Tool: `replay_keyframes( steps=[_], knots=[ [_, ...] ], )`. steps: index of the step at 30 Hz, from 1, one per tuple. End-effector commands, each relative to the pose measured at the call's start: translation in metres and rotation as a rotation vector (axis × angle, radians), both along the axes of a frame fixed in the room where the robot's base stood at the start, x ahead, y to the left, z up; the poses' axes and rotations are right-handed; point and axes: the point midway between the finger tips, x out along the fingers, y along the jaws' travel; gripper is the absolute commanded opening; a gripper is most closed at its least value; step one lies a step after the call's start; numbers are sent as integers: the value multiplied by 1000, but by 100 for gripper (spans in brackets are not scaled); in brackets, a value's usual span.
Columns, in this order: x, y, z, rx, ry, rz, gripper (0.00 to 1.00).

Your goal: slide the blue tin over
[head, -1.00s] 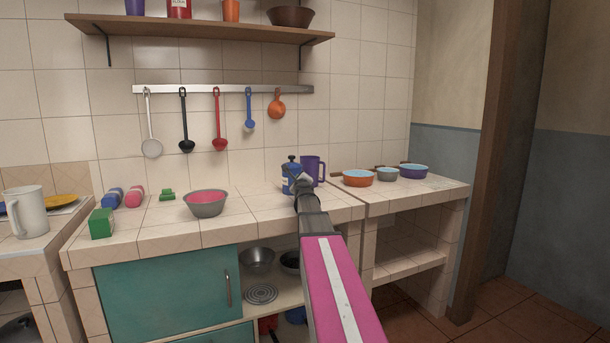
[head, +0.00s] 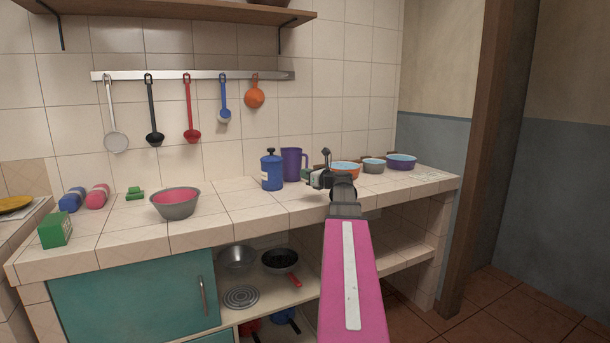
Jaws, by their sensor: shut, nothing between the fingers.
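The blue tin (head: 271,172) stands upright on the tiled counter (head: 238,200), left of a purple mug (head: 292,165). My gripper (head: 315,179) is to the right of the tin, in front of the counter's back row and apart from the tin. It is shut and empty. My arm hides part of the counter's front edge and part of the orange pan (head: 345,169).
A grey bowl with a pink inside (head: 175,205) stands left of the tin. Small pans, including a purple one (head: 401,161), stand at the right. A green box (head: 55,230) is at far left. Utensils hang above. Bare tiles lie between bowl and tin.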

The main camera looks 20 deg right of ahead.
Motion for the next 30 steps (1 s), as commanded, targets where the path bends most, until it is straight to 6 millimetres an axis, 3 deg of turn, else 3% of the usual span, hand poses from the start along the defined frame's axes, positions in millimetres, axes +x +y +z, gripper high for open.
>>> replay_keyframes(
  steps=[6,15,21,30],
  knots=[
    [42,18,0,-1,0,2,0],
    [86,38,0,-2,-1,0,0],
    [99,45,0,-2,-1,-1,0],
    [100,47,0,-2,-1,-1,0]
  ],
)
